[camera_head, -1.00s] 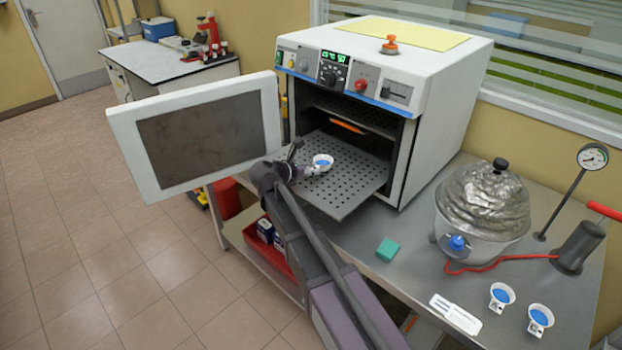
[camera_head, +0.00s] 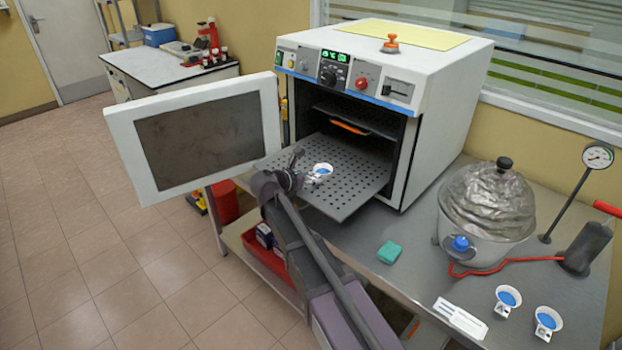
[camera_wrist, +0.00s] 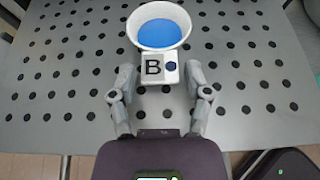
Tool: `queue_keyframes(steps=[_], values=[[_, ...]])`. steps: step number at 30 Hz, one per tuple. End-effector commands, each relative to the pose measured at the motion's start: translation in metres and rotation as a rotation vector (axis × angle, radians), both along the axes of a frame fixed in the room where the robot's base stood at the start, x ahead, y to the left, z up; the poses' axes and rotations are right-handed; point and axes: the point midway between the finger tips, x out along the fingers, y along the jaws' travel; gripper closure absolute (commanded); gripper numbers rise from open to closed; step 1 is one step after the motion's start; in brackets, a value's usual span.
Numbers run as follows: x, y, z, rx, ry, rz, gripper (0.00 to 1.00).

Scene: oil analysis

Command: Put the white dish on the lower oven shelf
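A white dish (camera_head: 319,169) with blue contents sits upright on the pulled-out perforated lower shelf (camera_head: 345,195) of the oven (camera_head: 420,120). In the wrist view the dish (camera_wrist: 158,27) shows a tab marked "B" with a dark blue dot facing me. My gripper (camera_head: 298,172) is just in front of the dish, at its left in the head view. In the wrist view my gripper (camera_wrist: 160,78) is open, with one finger on each side of the tab and a gap at both sides. The dish's bowl lies beyond the fingertips.
The oven door (camera_head: 200,135) stands open at the left. An upper shelf (camera_head: 355,118) is inside. Two similar dishes (camera_head: 508,298) (camera_head: 547,319), a white card (camera_head: 460,319), a teal block (camera_head: 389,252) and a metal-domed pot (camera_head: 487,205) are on the bench.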

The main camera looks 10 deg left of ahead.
Motion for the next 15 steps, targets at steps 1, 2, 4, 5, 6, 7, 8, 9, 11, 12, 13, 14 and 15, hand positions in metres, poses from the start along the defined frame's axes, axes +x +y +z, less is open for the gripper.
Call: queue_keyframes(steps=[1,2,4,5,6,7,8,9,11,12,13,14,15], values=[[0.0,-0.0001,0.0002,0.0,0.0,0.0,0.21],[0.0,-0.0001,0.0002,0.0,0.0,0.0,0.21],[0.0,-0.0001,0.0002,0.0,0.0,0.0,0.21],[0.0001,-0.0002,0.0001,0.0,0.0,0.0,0.21],[0.0001,-0.0002,0.0001,0.0,0.0,0.0,0.21],[0.0,-0.0003,0.0001,0.0,0.0,0.0,0.21],[0.0,-0.0003,0.0001,0.0,0.0,0.0,0.21],[0.0001,-0.0002,0.0002,0.0,0.0,0.0,0.21],[0.0001,-0.0002,0.0003,0.0,0.0,0.0,0.21],[0.0001,-0.0002,0.0006,0.0,0.0,0.0,0.21],[0.0001,-0.0002,0.0009,0.0,0.0,0.0,0.21],[0.0001,-0.0003,0.0014,0.0,0.0,0.0,0.21],[0.0001,-0.0004,0.0023,0.0,0.0,0.0,0.21]])
